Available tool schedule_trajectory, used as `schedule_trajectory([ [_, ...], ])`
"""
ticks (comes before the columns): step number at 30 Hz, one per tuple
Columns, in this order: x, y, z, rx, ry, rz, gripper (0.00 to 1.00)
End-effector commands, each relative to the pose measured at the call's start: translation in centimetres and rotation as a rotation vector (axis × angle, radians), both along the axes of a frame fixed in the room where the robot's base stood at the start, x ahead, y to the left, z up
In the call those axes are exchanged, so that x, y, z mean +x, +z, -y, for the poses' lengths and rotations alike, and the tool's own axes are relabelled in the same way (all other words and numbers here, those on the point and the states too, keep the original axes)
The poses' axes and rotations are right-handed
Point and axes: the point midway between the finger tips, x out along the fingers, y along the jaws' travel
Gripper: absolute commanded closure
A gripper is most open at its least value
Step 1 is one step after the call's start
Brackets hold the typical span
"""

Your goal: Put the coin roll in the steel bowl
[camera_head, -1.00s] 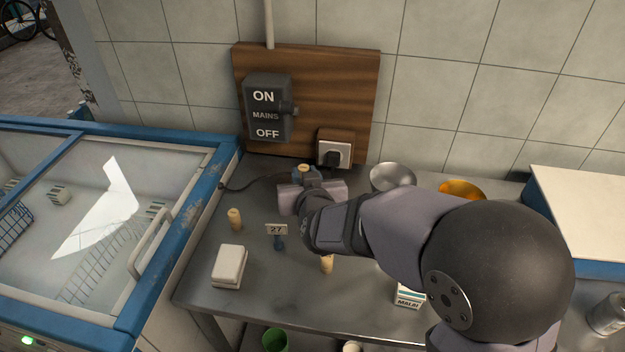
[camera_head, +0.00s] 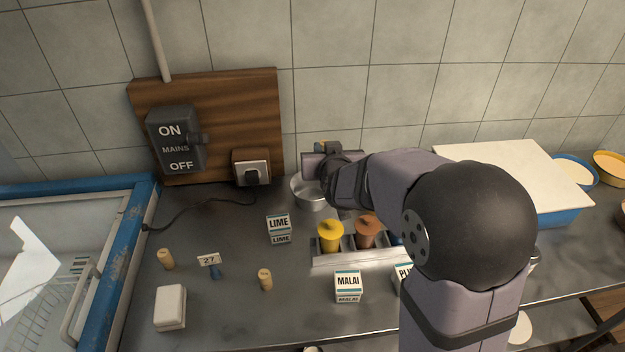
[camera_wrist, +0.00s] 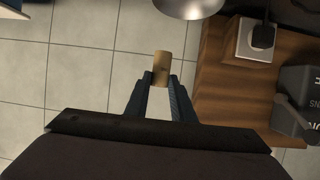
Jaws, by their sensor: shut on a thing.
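My gripper (camera_head: 321,152) is shut on a tan, cylindrical coin roll (camera_wrist: 161,66). In the wrist view the roll sits between the two fingertips (camera_wrist: 160,82). In the head view only a small yellowish bit of it shows at the gripper's end (camera_head: 320,146). The steel bowl (camera_head: 306,191) stands on the counter near the wall, and my gripper is above it, partly covering it. The bowl's edge also shows at the top of the wrist view (camera_wrist: 188,8). The bowl's inside is mostly hidden.
A LIME carton (camera_head: 279,223), a tray (camera_head: 350,259) with yellow and brown-topped tubs, and a MALAI carton (camera_head: 348,282) are in front. A socket (camera_head: 251,172) is left.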

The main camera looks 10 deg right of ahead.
Motion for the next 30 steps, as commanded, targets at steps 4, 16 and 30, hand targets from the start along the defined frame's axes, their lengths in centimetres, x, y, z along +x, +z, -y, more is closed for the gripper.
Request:
schedule_trajectory([
  [4, 0.5, 1.3, 1.7, -0.001, 0.027, 0.004, 1.0],
  [16, 0.7, 2.2, -0.1, 0.0, 0.202, 0.003, 1.0],
  [30, -0.9, 0.3, -5.1, 0.004, 0.374, 0.001, 1.0],
])
